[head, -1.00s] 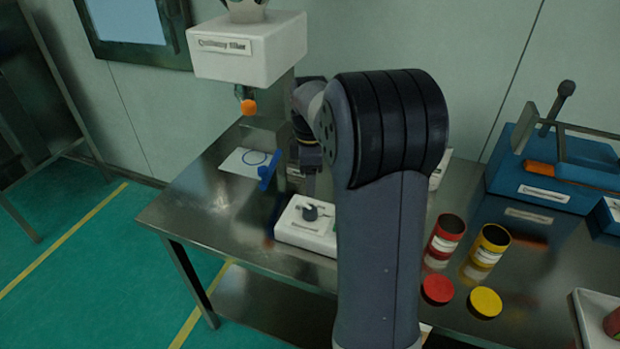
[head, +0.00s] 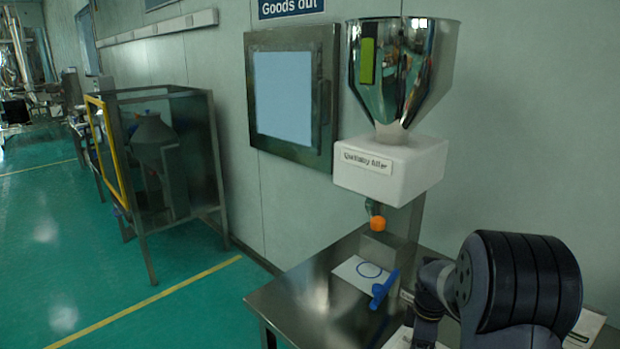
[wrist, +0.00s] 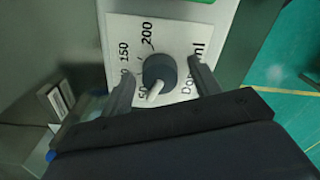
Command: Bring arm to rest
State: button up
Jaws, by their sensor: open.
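My gripper (wrist: 161,72) is open in the wrist view, with one finger on each side of a dark grey dial knob (wrist: 160,70). The knob has a pale pointer and sits on a white dose panel (wrist: 122,35) marked 50, 150, 200 and ml. Whether the fingers touch the knob, I cannot tell. In the head view my arm is bent over the table at the lower right, and the fingers are cut off by the bottom edge.
The filler (head: 388,170) with its steel hopper stands above the metal table (head: 300,300). An orange nozzle tip (head: 377,223) hangs below it. A blue tool (head: 384,290) lies by a white card (head: 352,268). A framed cabinet (head: 165,165) stands left; the green floor between is clear.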

jog(key=shift+r, duration=0.1)
notch_tip(320, 180, up, 11)
notch_tip(320, 180, down, 11)
jog(key=shift+r, duration=0.2)
jog(key=shift+f, duration=0.3)
jog(key=m, duration=0.5)
jog(key=m+p, duration=0.1)
jog(key=m, duration=0.3)
jog(key=shift+r, duration=0.1)
jog(key=m, duration=0.4)
jog(key=shift+m+p, duration=0.3)
jog(key=shift+m, duration=0.1)
jog(key=m+p, duration=0.1)
jog(key=m, duration=0.3)
jog(key=shift+r, duration=0.9)
